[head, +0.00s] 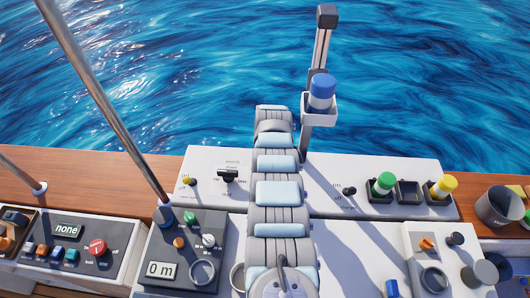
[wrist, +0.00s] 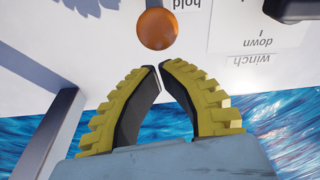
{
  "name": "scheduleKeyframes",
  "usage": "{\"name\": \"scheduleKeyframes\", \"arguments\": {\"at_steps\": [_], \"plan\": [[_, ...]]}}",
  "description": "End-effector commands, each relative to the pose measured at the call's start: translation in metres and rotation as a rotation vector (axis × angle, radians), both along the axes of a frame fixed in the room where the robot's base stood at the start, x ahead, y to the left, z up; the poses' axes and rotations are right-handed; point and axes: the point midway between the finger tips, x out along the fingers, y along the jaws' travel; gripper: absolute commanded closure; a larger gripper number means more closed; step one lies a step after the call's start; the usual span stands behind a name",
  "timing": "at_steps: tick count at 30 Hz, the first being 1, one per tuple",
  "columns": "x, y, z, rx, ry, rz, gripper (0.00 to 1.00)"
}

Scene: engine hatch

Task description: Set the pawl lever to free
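In the wrist view an orange round knob (wrist: 157,28) stands above the white panel, beside an upside-down "hold" label. My gripper (wrist: 159,66) has yellow ribbed fingers with dark inner pads. Its tips almost meet, with nothing between them. The knob is just ahead of the tips in the picture, apparently apart from them. In the head view my arm covers the gripper and this part of the panel.
A dark winch lever (head: 228,175) is left of my arm, by the "winch" label (wrist: 250,59). A tall post (head: 320,50) with a blue-capped container (head: 321,92) rises right of it. Green (head: 384,182) and yellow (head: 444,185) capped containers sit in holders farther right. Water lies beyond the panel.

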Motion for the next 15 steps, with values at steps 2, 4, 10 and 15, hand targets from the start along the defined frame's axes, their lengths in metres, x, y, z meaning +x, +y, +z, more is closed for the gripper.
{"name": "scheduleKeyframes", "arguments": {"at_steps": [2,4,10,15], "plan": [[-0.0033,-0.0008,0.0055,0.001,0.0,0.0,1.0],[-0.0052,-0.0015,0.0059,0.001,0.0,0.0,1.0],[-0.0099,-0.0001,0.0051,0.005,-0.001,-0.001,1.0],[-0.011,0.001,0.0041,0.005,-0.002,-0.001,1.0]]}}
